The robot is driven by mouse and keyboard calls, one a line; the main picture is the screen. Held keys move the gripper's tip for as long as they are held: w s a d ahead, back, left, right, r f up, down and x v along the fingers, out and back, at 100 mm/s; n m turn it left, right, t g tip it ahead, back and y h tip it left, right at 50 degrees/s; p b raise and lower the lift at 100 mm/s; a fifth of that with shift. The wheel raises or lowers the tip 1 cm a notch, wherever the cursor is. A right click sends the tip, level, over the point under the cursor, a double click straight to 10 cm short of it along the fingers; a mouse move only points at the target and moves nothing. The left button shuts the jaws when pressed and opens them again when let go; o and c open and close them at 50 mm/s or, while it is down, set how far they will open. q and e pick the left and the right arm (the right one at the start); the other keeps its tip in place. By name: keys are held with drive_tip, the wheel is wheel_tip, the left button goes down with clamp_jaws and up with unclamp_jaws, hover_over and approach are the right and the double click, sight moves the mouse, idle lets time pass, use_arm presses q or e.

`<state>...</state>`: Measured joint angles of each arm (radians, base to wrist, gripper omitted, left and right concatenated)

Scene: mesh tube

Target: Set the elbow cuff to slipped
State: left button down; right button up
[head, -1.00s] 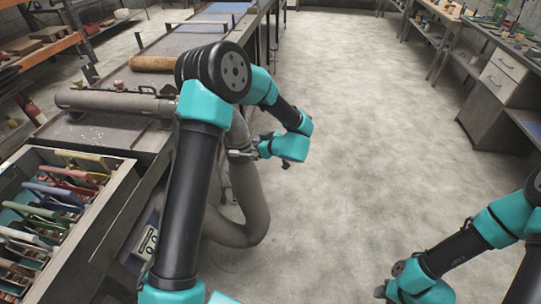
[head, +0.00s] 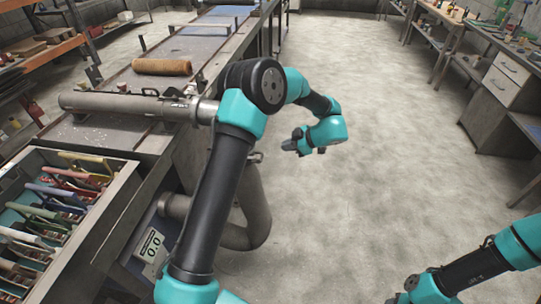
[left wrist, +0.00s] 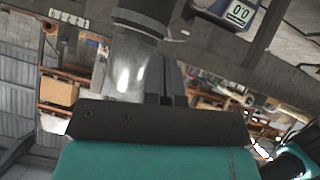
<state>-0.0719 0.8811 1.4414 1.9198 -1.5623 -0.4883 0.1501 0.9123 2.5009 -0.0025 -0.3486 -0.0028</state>
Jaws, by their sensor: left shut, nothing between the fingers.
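A grey mesh tube (head: 110,103) lies along the bench, with a bright metal end (head: 206,112) beside my left arm. A curved grey elbow pipe (head: 257,215) hangs beside the bench; its upper end, with a small latch (head: 257,156), is partly behind my left arm. I cannot tell how the elbow cuff sits. My left gripper (head: 291,145) is shut and empty, to the right of the elbow's upper end and apart from it. In the left wrist view a shiny clear or metal tube section (left wrist: 130,65) shows beyond the gripper. My right gripper (head: 394,299) is cut off by the bottom edge.
A box with a 0.0 display (head: 151,245) is on the bench's side; the display also shows in the left wrist view (left wrist: 240,12). A drawer of coloured-handled tools (head: 60,200) is at left. A brown roll (head: 162,67) lies on the bench. Open floor lies right.

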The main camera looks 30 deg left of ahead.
use_arm(q)
drive_tip(key=d+f+x, duration=0.1)
drive_tip(key=f+x, duration=0.1)
drive_tip(key=x, duration=1)
drive_tip(key=shift+w+f, duration=0.3)
drive_tip(key=shift+w, duration=0.05)
drive_tip(key=shift+a, duration=0.1)
drive_tip(key=shift+f, duration=2.55)
drive_tip(key=shift+r, duration=0.1)
